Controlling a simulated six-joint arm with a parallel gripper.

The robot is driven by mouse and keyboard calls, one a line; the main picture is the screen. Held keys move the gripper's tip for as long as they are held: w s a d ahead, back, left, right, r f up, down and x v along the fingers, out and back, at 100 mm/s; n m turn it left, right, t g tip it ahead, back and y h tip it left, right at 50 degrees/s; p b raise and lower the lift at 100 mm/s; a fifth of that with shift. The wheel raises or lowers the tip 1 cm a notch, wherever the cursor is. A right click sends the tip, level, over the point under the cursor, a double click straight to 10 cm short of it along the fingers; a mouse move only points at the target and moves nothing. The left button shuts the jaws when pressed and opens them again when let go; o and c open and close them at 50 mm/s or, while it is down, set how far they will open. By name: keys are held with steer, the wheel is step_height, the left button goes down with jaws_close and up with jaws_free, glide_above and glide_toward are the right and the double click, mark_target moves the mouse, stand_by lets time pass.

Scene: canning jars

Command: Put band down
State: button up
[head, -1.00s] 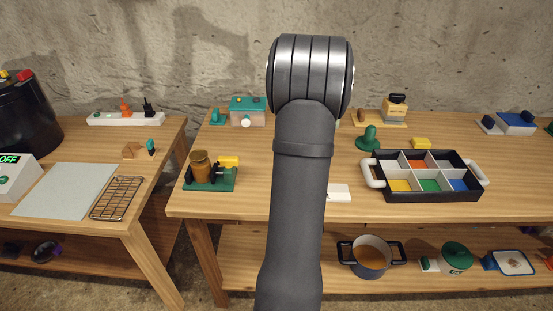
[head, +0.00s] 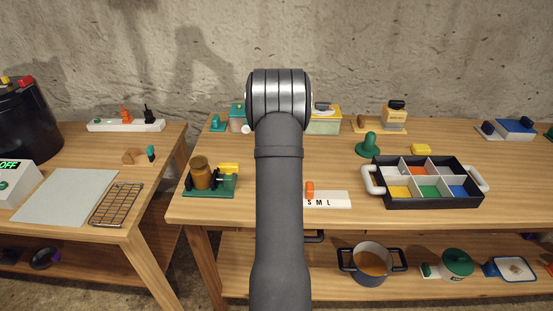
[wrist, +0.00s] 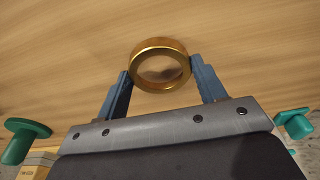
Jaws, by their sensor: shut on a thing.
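The gold-coloured band (wrist: 165,84) is an open ring held between the two blue fingers of my gripper (wrist: 160,66) in the wrist view. The fingertips press on its left and right sides. Bare wooden table top (wrist: 60,75) shows around it and through its opening. I cannot tell whether the band touches the wood or hangs above it. In the head view my own arm hides both the gripper and the band.
Green pieces (wrist: 22,140) flank my gripper. Bare wood (head: 480,150) lies at the right.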

steer(key=shift+f, duration=0.4)
steer(key=shift+f, duration=0.15)
steer(key=o, duration=1.1)
steer(key=r, duration=0.4)
steer(key=s+r, duration=0.1)
steer(key=r, duration=0.7)
steer(key=shift+s+r, duration=0.1)
steer(key=shift+s, duration=0.3)
